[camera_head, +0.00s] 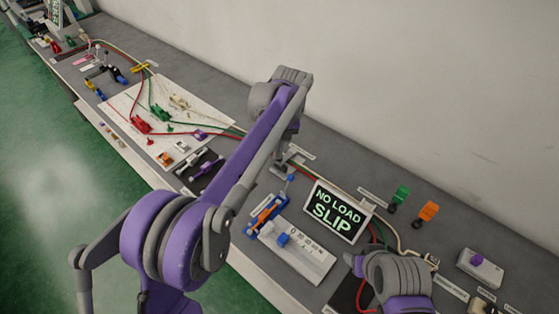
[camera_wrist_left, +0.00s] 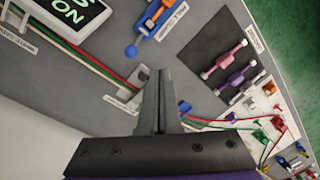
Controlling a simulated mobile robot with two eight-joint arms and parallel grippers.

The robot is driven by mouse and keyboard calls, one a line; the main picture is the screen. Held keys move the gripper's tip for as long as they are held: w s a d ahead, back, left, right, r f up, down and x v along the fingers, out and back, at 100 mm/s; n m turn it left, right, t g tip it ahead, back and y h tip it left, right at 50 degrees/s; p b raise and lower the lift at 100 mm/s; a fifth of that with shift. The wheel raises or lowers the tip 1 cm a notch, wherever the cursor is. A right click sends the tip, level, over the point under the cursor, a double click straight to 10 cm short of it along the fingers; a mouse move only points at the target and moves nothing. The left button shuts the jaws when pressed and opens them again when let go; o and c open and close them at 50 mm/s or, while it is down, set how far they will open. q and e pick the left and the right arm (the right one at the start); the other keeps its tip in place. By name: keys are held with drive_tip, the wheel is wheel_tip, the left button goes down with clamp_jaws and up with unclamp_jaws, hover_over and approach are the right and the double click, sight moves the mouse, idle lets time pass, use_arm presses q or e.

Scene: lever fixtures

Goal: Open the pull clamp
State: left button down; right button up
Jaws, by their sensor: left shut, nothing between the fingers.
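The pull clamp (camera_head: 266,214) is an orange and blue fixture on the grey bench, left of the lit sign. A rod with a blue ball knob (camera_head: 290,178) extends from its back end. In the left wrist view the clamp (camera_wrist_left: 152,20) lies at the top beside its label, with the blue knob (camera_wrist_left: 131,52) nearest my fingers. My left gripper (camera_wrist_left: 160,75) is shut and empty, pointing at the bench just behind the knob and apart from it. In the head view the left gripper (camera_head: 281,171) is partly hidden by its arm.
A lit sign (camera_head: 337,211) stands right of the clamp. A white block with a blue slider (camera_head: 300,252) lies in front of it. A dark tray with small levers (camera_head: 200,170) is left. Red and green cables run along the bench's back. Part of my right arm is at lower right.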

use_arm(q)
drive_tip(key=w+d+r+p, duration=0.1)
drive_tip(key=w+d+r, duration=0.3)
drive_tip(key=r, duration=0.1)
drive_tip(key=shift+s+r, duration=0.15)
idle(0.4)
